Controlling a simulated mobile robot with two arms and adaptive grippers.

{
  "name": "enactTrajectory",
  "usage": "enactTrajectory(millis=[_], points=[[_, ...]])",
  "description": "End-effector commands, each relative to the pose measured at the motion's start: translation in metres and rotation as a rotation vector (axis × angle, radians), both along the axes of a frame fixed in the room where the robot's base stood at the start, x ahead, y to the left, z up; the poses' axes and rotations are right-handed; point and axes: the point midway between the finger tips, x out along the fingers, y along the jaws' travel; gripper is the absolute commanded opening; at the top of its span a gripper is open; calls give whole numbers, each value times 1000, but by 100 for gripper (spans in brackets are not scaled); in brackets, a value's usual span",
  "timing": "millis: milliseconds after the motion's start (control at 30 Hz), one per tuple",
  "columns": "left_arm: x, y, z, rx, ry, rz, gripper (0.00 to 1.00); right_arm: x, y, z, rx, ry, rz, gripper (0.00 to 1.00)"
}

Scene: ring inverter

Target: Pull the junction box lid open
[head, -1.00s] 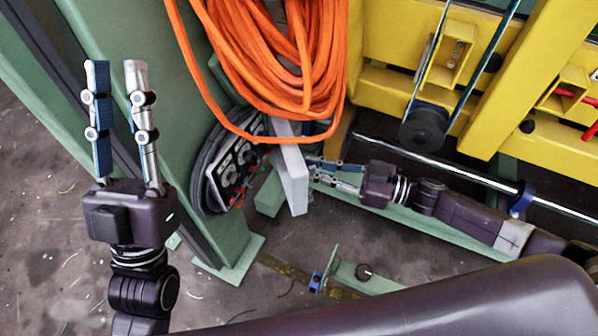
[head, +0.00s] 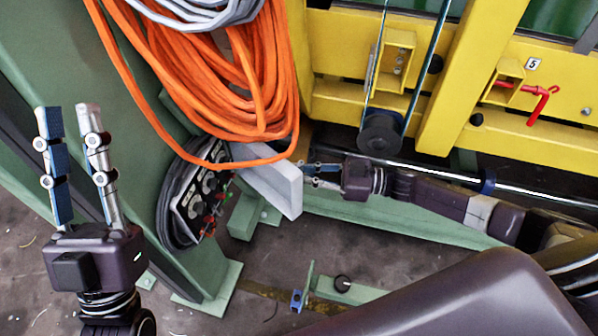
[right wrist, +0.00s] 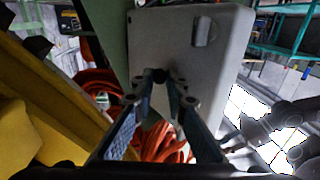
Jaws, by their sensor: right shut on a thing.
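The junction box (head: 199,190) is on the green post, left of centre in the head view; its interior with round parts and red and green bits shows. Its pale grey lid (head: 284,190) stands out to the right from the box, partly behind the orange cable. My right gripper (head: 306,173) is shut at the lid's outer edge. In the right wrist view the lid (right wrist: 185,70) fills the upper middle, and the fingers (right wrist: 160,82) close in at a dark round knob on its lower edge.
A coil of orange cable (head: 238,85) hangs over the box and the lid's top. Yellow beams with a black pulley (head: 380,133) stand behind my right arm. A green floor rail (head: 400,222) runs below it. Bare floor lies at lower left.

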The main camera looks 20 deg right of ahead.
Motion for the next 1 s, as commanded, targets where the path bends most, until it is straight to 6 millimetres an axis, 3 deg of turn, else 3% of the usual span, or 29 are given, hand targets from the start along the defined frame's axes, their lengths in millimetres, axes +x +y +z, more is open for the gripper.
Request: enactTrajectory(millis=[67,100,267,767,1000], points=[[0,0,0,0,0,0,24,9,7,10,15,-15,-13,0],[0,0,0,0,0,0,24,9,7,10,16,-15,-13,16],[0,0,0,-1,0,-1,24,9,7,10,16,-15,-13,32],[1,0,-1,1,2,2,24,8,2,9,13,-11,-16,32],[1,0,0,1,1,1,24,-13,-32,4,7,-7,-11,32]])
